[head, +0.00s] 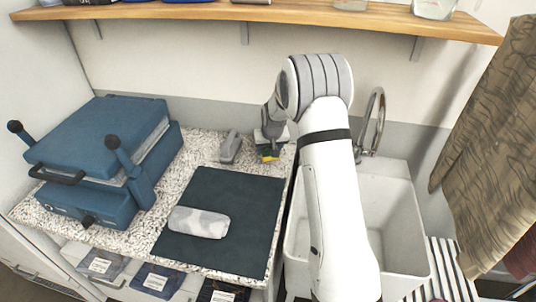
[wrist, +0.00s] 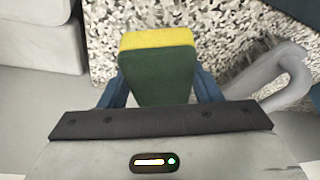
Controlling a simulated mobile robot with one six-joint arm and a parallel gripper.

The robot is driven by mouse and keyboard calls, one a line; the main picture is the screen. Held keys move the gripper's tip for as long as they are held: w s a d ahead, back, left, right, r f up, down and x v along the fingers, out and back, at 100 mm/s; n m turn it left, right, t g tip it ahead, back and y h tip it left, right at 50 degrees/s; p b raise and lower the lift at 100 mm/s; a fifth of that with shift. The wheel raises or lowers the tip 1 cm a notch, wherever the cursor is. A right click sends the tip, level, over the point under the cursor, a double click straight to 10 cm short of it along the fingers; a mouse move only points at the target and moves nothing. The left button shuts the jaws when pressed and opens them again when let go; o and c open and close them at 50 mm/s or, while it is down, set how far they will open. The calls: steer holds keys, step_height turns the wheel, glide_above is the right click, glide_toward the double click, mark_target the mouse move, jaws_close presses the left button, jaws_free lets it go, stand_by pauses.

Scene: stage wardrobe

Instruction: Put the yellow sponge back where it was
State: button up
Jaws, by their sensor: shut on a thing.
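The yellow sponge (wrist: 157,40) has a dark green side (wrist: 158,76) and shows between the two blue fingers of my gripper (wrist: 160,92) in the wrist view. My gripper is shut on it. In the head view, the sponge (head: 268,152) is a small yellow and dark patch under my gripper, at the back of the speckled counter, left of the sink. Most of it is hidden there by my gripper. I cannot tell whether the sponge touches the counter.
A grey iron-like object (head: 231,147) stands just left of my gripper. A dark mat (head: 245,195) with a grey rolled cloth (head: 199,222) lies in front. A blue press (head: 105,150) fills the counter's left. The white sink (head: 402,215) and tap (head: 374,120) are right.

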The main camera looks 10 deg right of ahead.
steer(key=shift+f+p, duration=0.35)
steer(key=shift+f, duration=1.4)
steer(key=shift+f, duration=0.15)
steer(key=o, duration=0.9)
steer(key=shift+r, duration=0.2)
steer(key=s+r+b, duration=0.1)
steer(key=s+r, duration=0.6)
steer(key=r, duration=0.2)
steer(key=s+r+b, duration=0.1)
steer(key=s+r, duration=0.6)
steer(key=r, duration=0.3)
steer(key=shift+g, duration=0.5)
steer(key=s+r, duration=0.1)
steer(key=s, duration=0.8)
steer(key=s+r, duration=0.1)
steer(key=s, duration=0.8)
steer(key=s+r, duration=0.1)
steer(key=s, duration=0.8)
steer(key=shift+s+a+r, duration=0.2)
steer(key=shift+s+r, duration=0.05)
steer(key=shift+r, duration=0.15)
